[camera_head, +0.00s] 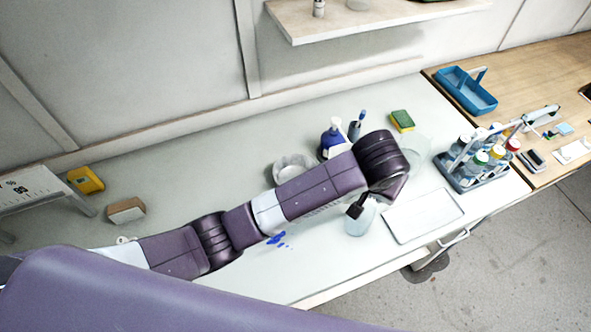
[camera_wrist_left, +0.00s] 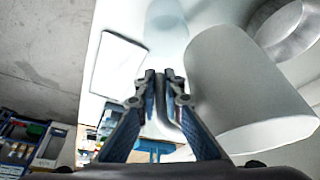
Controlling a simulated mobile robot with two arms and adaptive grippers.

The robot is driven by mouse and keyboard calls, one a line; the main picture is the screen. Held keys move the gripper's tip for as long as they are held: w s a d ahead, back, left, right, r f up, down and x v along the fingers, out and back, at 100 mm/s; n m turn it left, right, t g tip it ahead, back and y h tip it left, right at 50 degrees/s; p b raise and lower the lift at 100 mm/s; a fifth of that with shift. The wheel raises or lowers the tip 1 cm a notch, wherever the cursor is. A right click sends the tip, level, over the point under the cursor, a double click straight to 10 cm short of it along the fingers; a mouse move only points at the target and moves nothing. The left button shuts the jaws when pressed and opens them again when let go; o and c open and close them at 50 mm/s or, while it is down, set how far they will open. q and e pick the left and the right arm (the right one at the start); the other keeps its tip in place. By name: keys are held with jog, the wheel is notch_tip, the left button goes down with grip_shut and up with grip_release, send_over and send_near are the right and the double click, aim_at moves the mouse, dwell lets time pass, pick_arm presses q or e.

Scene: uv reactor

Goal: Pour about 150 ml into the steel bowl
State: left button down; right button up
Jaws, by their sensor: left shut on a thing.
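The steel bowl (camera_head: 290,170) stands on the pale bench, partly hidden behind my left arm. It also shows at the top right of the left wrist view (camera_wrist_left: 291,28). A translucent pale jug (camera_head: 359,222) is at my left gripper (camera_head: 357,207), to the right of and nearer than the bowl. In the left wrist view my left gripper (camera_wrist_left: 165,80) is shut on the jug's handle, with the jug body (camera_wrist_left: 245,90) beside the fingers. I cannot tell its fill level or whether it touches the bench. My right gripper is not in view.
A white tray (camera_head: 424,213) lies right of the jug. A bottle rack (camera_head: 470,180) and blue caddy (camera_head: 467,92) are further right. A blue bottle (camera_head: 331,139) and sponge (camera_head: 402,120) stand behind my arm. Blue spots (camera_head: 277,238) mark the bench front.

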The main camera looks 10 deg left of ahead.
pick_arm(q)
jog(key=shift+w+a+r+h, duration=0.1)
jog(key=shift+w+a+h, duration=0.05)
jog(key=shift+a+h, duration=0.15)
jog(key=a+g+h, duration=0.1)
jog(key=h, duration=0.1)
jog(key=w+a+r+n+h, duration=0.1)
jog(key=h, duration=0.1)
jog(key=a+g+h, duration=0.1)
jog(key=a, duration=0.1)
jog(key=shift+w+a+r+n+g+h, duration=0.1)
jog(key=shift+w+r+n+g+h, duration=0.2)
jog(key=shift+w+h, duration=0.1)
jog(key=shift+w+a+f+h, duration=0.15)
jog(key=shift+a+f+h, duration=0.2)
jog(key=shift+h, duration=0.35)
jog(key=shift+w+a+h+b, duration=0.15)
jog(key=shift+h+b, duration=0.25)
jog(key=shift+b, duration=0.6)
jog(key=shift+w+a+r+n+g+h+b, duration=0.15)
jog(key=shift+a+r+n+g+h+b, duration=0.35)
jog(key=shift+b, duration=0.5)
jog(key=shift+d+f, duration=0.1)
jog(key=shift+f, duration=0.05)
